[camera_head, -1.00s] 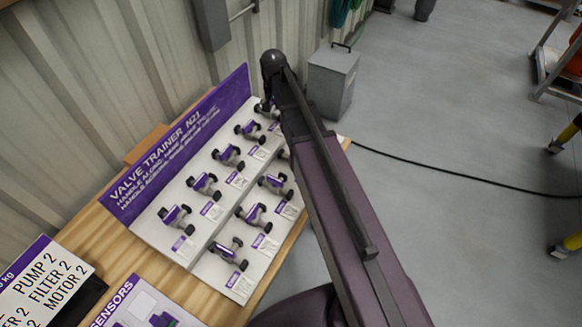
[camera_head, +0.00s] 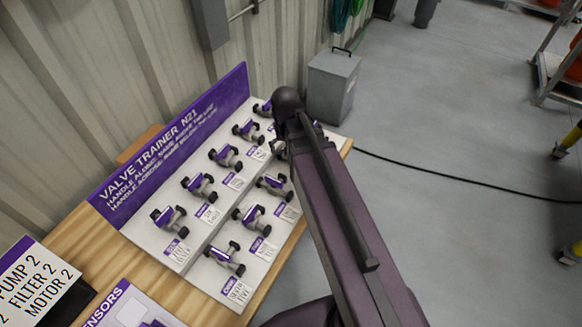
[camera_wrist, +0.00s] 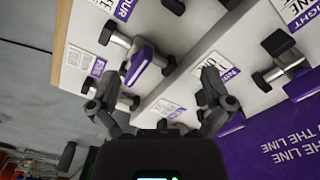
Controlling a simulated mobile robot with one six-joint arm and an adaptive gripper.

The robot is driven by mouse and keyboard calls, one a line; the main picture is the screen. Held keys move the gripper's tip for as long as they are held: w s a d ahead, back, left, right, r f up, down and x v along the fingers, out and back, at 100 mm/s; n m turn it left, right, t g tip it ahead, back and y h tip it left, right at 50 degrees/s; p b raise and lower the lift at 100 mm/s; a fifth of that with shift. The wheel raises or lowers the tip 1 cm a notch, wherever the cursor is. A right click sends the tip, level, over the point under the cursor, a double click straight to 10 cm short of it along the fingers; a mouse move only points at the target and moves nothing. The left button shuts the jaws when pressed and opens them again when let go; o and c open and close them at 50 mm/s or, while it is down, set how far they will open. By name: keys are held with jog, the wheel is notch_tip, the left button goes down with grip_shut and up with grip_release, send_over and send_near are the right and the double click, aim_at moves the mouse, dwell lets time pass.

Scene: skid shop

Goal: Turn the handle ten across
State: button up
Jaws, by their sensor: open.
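The valve board (camera_head: 205,232) carries two rows of small valves with purple handles and black end caps. In the wrist view, a valve with a purple handle (camera_wrist: 140,65) lies between and beyond the fingers of my gripper (camera_wrist: 160,74). The fingers are spread apart, one on each side, with no visible grip on it. In the head view, my arm covers the far end of the front row and hides most of my gripper.
A purple sign (camera_head: 175,145) stands along the back of the board, against the corrugated wall. Another purple-handled valve (camera_wrist: 290,70) is at the right in the wrist view. A grey bin (camera_head: 332,88) stands beyond the bench. A black cable (camera_head: 440,176) crosses the open floor.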

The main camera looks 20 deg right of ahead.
jog(key=shift+n, duration=0.7)
jog(key=s, duration=0.1)
jog(key=s+f+b, duration=0.1)
jog(key=s, duration=0.1)
jog(key=s+f, duration=0.1)
jog(key=shift+s+d+b, duration=0.1)
jog(key=shift+s+b, duration=0.2)
jog(key=shift+s, duration=0.1)
dwell(0.6)
